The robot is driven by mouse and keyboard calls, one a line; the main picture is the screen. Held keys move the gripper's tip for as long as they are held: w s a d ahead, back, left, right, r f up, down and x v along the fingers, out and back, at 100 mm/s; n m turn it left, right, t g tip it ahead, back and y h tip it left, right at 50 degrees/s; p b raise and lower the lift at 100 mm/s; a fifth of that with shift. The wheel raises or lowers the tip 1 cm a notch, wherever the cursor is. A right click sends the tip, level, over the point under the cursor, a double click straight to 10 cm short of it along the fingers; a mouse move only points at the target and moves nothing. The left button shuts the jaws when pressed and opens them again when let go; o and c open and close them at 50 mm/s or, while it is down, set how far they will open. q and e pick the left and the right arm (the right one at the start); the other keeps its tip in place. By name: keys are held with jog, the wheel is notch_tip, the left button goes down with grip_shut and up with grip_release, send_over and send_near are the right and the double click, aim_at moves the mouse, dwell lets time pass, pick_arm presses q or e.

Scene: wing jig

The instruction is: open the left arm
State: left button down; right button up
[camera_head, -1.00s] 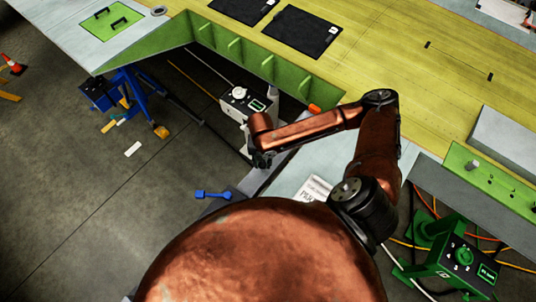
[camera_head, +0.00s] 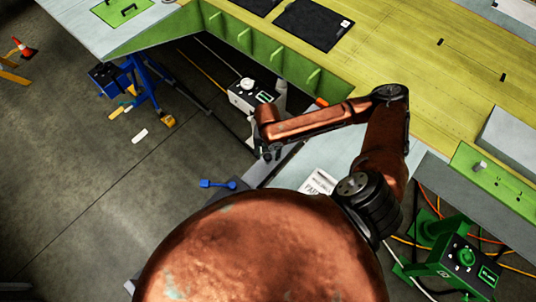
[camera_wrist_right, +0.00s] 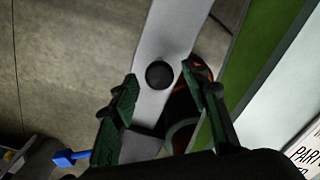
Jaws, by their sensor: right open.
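My right gripper (camera_head: 268,152) is at the end of the copper arm, beside the inner edge of the yellow-green bench. In the wrist view its two dark green fingers (camera_wrist_right: 160,84) are apart, one on each side of a round black knob (camera_wrist_right: 159,75). The knob sits on a pale grey bar (camera_wrist_right: 170,35), which I take to be the left arm. I cannot tell if the fingers touch the knob. In the head view the knob is hidden by the gripper. My left gripper is not in view.
A white control box (camera_head: 248,96) stands just beyond the gripper. The bench's green ribbed side (camera_head: 262,50) borders the gap. A blue object (camera_head: 217,184) lies left of the gripper. A green station (camera_head: 460,255) with cables is at right. The floor at left is mostly clear.

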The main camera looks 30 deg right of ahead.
notch_tip(320, 180, up, 11)
jog(key=shift+r, duration=0.2)
dwell(0.6)
